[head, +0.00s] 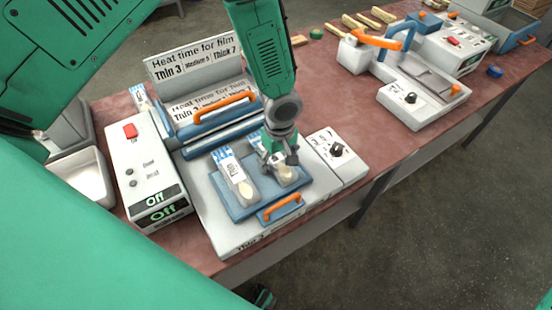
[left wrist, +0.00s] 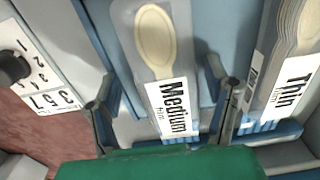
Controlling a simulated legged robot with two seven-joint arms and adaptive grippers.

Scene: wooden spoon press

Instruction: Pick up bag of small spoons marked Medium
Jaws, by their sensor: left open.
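The bag marked Medium (left wrist: 168,88) holds pale wooden spoons in clear film with a white label. In the left wrist view it lies between the two open fingers of my left gripper (left wrist: 162,98), with a gap on each side. In the head view the bag (head: 287,176) lies on the blue tray of the press, partly hidden by my left gripper (head: 279,158), which points down over it. The bag marked Thin (left wrist: 291,75) lies beside it; in the head view this bag (head: 233,178) is to the left.
The blue tray (head: 229,209) has an orange handle (head: 282,208) at its front. Behind it stands the press bar with another orange handle (head: 224,107). A control box (head: 147,170) reading Off is at left, a dial box (head: 338,157) at right. A second machine (head: 425,95) stands further right.

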